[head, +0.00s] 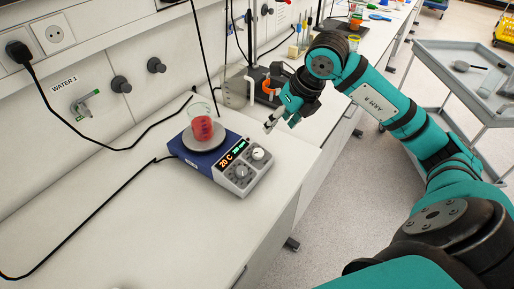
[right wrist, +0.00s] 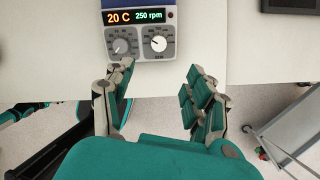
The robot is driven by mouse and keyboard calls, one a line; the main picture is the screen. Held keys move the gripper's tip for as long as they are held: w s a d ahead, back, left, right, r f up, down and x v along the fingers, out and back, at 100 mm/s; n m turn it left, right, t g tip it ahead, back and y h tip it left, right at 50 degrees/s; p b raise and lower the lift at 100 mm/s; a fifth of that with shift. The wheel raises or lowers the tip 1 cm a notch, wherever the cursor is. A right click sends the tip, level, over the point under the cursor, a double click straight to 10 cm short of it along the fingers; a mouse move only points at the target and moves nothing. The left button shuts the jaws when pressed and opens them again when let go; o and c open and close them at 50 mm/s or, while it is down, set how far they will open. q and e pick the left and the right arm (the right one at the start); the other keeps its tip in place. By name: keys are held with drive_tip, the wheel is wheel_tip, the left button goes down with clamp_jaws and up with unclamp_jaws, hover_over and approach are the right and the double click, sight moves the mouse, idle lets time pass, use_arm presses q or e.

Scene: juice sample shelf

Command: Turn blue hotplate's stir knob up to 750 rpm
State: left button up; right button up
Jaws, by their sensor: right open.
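The blue hotplate (head: 208,155) stands on the white bench in the head view, with a glass beaker (head: 203,125) holding something red on its round plate. Its front panel shows in the right wrist view, where the display (right wrist: 139,17) reads 20 C and 250 rpm. Below the display sit two knobs; the stir knob (right wrist: 157,43) on the right is white and the left knob (right wrist: 122,46) is grey. My right gripper (right wrist: 158,98) is open and empty, its fingers apart in front of the panel, not touching the stir knob. My left gripper is not in view.
A stand with an orange part (head: 268,86) is behind the hotplate on the bench. Black cables run along the wall and bench. A grey cart (head: 455,85) stands at the right across the floor. The bench at front left is clear.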

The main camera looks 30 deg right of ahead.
sight(259, 152)
drive_tip(key=p+x, duration=0.3)
drive_tip(key=x, duration=1.1)
drive_tip(key=shift+w+a+f+p, duration=0.2)
drive_tip(key=shift+f+p, duration=0.1)
drive_tip(key=shift+p, duration=0.1)
drive_tip(key=shift+w+f, duration=0.15)
drive_tip(key=shift+f, duration=0.35)
clamp_jaws()
